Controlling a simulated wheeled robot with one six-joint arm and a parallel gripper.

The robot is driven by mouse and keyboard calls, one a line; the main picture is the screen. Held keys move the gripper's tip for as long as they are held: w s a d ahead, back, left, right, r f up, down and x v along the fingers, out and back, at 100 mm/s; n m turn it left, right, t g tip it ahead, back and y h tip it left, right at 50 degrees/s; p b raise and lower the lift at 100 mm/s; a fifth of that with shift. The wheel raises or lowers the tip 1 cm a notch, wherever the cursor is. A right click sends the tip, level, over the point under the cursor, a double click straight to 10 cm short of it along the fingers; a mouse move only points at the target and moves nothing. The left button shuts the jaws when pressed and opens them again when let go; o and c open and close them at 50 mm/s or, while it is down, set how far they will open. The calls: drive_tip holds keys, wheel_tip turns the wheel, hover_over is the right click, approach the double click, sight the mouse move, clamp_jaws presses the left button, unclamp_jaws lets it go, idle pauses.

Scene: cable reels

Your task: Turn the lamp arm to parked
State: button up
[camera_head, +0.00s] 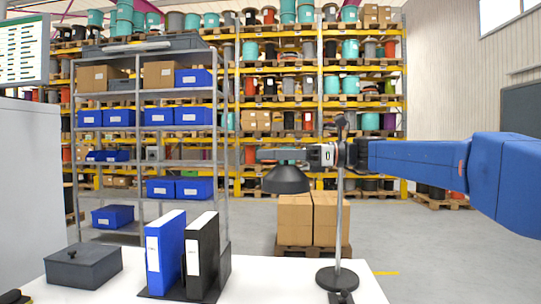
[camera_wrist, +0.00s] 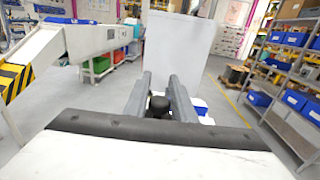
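A desk lamp stands on the white table, with a round black base (camera_head: 338,278), an upright metal post (camera_head: 340,215) and a dark cone-shaped lampshade (camera_head: 286,180). The shade hangs left of the post. My gripper (camera_head: 278,155) reaches in from the right, passing the upper post, with its fingers just above the shade. In the wrist view, the two grey fingers of my gripper (camera_wrist: 160,78) are apart, and a dark knob (camera_wrist: 158,104) shows between them. I cannot tell if they touch it. The lamp's horizontal arm is mostly hidden by my gripper.
A blue binder (camera_head: 166,252) and a black binder (camera_head: 201,256) stand on the table (camera_head: 255,280) left of the lamp. A dark grey box (camera_head: 84,266) lies at the far left. A shelf (camera_head: 145,94) with blue bins and stacked cartons (camera_head: 313,215) stand beyond.

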clamp_jaws()
drive_tip(key=shift+w+a, duration=0.1)
drive_tip(key=shift+w+a, duration=0.15)
drive_tip(key=shift+a, duration=0.05)
drive_tip(key=w+a+m+t+h, duration=0.3)
drive_tip(key=w+m+t, duration=0.2)
drive_tip(key=w, duration=0.7)
drive_tip(key=w+a+m+t+h, duration=0.3)
drive_tip(key=w+t, duration=0.6)
drive_tip(key=w, duration=0.3)
drive_tip(key=shift+a+m, duration=0.5)
drive_tip(key=shift+m, duration=0.6)
